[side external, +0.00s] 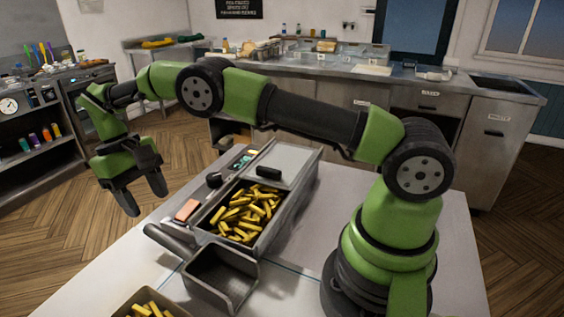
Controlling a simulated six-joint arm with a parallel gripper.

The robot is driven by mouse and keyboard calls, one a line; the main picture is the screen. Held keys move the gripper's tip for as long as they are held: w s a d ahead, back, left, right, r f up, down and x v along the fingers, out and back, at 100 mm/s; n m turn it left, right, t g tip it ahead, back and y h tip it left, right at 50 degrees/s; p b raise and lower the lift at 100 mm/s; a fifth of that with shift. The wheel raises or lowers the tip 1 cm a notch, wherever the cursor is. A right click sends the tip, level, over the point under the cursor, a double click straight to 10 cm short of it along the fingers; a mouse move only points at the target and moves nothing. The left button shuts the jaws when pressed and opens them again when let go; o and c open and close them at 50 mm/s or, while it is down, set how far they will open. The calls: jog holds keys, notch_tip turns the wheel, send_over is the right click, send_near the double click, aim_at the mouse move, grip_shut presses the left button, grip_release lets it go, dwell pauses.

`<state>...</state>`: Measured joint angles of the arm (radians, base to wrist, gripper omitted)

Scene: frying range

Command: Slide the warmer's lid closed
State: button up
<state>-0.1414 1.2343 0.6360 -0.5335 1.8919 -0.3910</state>
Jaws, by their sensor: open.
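The warmer (286,205) is a long metal box on the white table. Its grey lid (283,160) covers the far part of the top and has a dark handle (268,173) near its front edge. The near part of the warmer is uncovered and full of yellow fries (243,214). My gripper (146,198) is open and empty. It points down in the air to the left of the warmer, apart from the lid and handle.
A dark metal scoop (221,277) with a handle lies on the table at the warmer's near end. A container of fries (147,306) is at the bottom edge. Small items, including a reddish block (187,210), line the warmer's left side. The table (300,283) is clear to the right of the scoop.

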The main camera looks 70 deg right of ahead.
jog(key=d+m, duration=0.1)
jog(key=d, duration=0.1)
jog(key=d+r+m, duration=0.1)
jog(key=d, duration=0.2)
jog(key=d+m+y, duration=0.1)
jog(key=d, duration=0.2)
jog(key=shift+w+r, duration=0.15)
jog(key=shift+w, duration=0.05)
grip_shut()
jog(key=m+t+y, duration=0.3)
jog(key=m, duration=1.1)
send_near(276, 166)
jog(key=x, duration=0.5)
jog(key=a, duration=0.3)
jog(key=shift+a, duration=0.55)
jog(key=a, duration=1.8)
jog(key=shift+a, duration=0.15)
